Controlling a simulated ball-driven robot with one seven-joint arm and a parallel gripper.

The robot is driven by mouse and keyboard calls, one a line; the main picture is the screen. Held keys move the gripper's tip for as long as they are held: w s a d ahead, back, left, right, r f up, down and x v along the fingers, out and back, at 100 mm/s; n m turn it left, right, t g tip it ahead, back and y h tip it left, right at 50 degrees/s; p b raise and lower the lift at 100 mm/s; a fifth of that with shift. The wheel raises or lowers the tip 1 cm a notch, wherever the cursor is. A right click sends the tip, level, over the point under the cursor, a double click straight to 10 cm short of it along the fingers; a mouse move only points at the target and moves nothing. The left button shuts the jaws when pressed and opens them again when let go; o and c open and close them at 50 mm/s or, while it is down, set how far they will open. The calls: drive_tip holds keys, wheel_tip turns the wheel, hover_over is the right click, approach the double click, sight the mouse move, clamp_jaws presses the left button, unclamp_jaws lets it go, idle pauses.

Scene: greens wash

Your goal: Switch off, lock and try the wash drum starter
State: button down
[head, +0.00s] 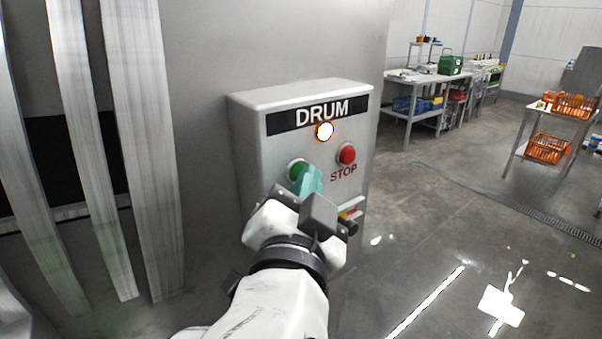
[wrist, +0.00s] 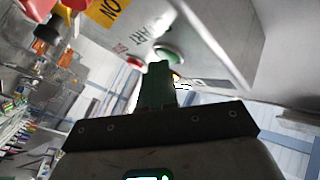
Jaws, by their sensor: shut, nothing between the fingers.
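The grey starter box (head: 245,125) labelled DRUM fills the middle of the head view. Its round lamp (head: 324,131) glows bright white-yellow. A green button (head: 298,169) sits lower left of the lamp and a red STOP button (head: 347,153) lower right. My gripper (head: 311,179) is shut and empty, its teal fingers just in front of the green button; I cannot tell whether they touch it. The wrist view shows the shut fingers (wrist: 158,68) pointing towards the green button (wrist: 169,54). A red and yellow part (head: 350,212) low on the box is partly hidden by my gripper.
Grey strip curtains (head: 145,150) hang left of the box. A workbench (head: 425,77) with a green case (head: 450,65) and crates stands at the back. A trolley (head: 540,107) with orange baskets stands far right. The floor right of the box is clear.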

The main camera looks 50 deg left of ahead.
drive_tip(key=shift+d, duration=0.1)
drive_tip(key=shift+s+d, duration=0.1)
drive_tip(key=shift+d, duration=0.6)
drive_tip(key=shift+d, duration=0.1)
drive_tip(key=d, duration=0.2)
drive_tip(key=d+p, duration=0.1)
drive_tip(key=d, duration=0.1)
drive_tip(key=shift+s+d, duration=0.2)
drive_tip(key=shift+d, duration=0.2)
idle(0.6)
